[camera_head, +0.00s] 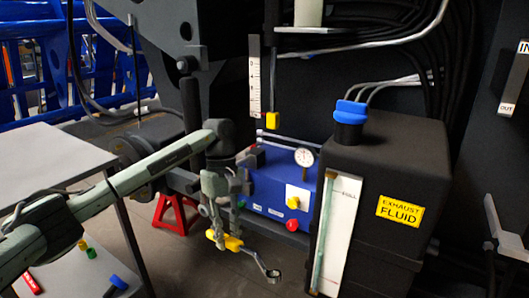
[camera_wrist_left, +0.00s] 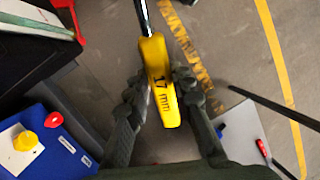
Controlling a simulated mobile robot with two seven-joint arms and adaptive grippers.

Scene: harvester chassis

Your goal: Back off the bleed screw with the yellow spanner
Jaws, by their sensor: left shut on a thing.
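My left gripper (camera_head: 222,225) is shut on the yellow handle of the spanner (camera_head: 229,242). The spanner's metal shank runs down and right to a ring end (camera_head: 273,274), which hangs in free space in front of the blue unit. In the left wrist view the yellow spanner handle (camera_wrist_left: 158,75), marked 17 mm, lies between the fingers of my left gripper (camera_wrist_left: 158,98). Its ring end is out of that view. I cannot make out the bleed screw for certain. My right gripper is not seen.
The blue unit (camera_head: 262,185) carries a dial gauge, a red knob (camera_head: 292,225) and a yellow knob. A black exhaust fluid tank (camera_head: 385,165) with a blue cap stands right of it. A red stand (camera_head: 176,214) is behind. A pale table (camera_head: 45,160) is at left.

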